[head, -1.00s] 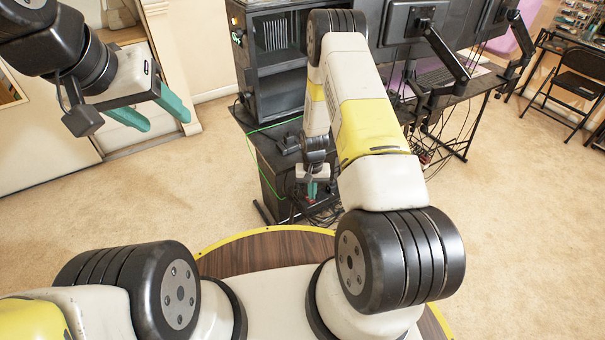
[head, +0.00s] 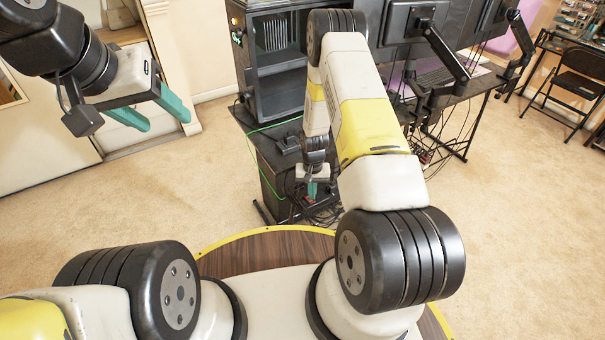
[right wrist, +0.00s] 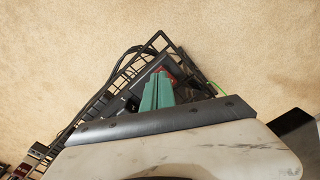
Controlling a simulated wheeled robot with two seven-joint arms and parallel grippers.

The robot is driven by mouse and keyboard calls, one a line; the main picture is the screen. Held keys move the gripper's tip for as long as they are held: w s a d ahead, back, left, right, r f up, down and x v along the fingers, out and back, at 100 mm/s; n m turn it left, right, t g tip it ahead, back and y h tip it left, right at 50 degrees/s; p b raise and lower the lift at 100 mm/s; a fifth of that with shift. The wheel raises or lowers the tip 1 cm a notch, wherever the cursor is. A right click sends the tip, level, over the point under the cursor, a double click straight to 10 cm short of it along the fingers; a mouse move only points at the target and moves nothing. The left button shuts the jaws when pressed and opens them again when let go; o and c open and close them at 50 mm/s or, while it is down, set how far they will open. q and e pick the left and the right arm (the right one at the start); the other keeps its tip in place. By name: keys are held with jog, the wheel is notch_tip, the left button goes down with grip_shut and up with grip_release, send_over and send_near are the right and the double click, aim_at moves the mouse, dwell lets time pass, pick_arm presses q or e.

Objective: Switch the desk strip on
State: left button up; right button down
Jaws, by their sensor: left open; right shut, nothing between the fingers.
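The desk strip (right wrist: 136,93) is a dark block lying in a black wire tray, with a red part (right wrist: 164,74) at its far end in the right wrist view. My right gripper (right wrist: 159,80) is shut and empty, its green fingertips over the strip beside the red part. I cannot tell whether the tips touch it. In the head view my right gripper (head: 312,190) points down beside the dark desk, with a small red spot near the tips. My left gripper (head: 168,112) is open and empty, high over the carpet at the left.
The black wire tray (right wrist: 160,39) surrounds the strip, and loose cables (head: 325,212) hang near it. A black computer case (head: 278,75) stands behind my right gripper. Monitors on arms (head: 442,50) and a folding chair (head: 577,82) stand right. Carpet at the left is clear.

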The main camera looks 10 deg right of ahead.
jog(key=shift+f, duration=0.9)
dwell(0.9)
jog(key=shift+r, duration=3.55)
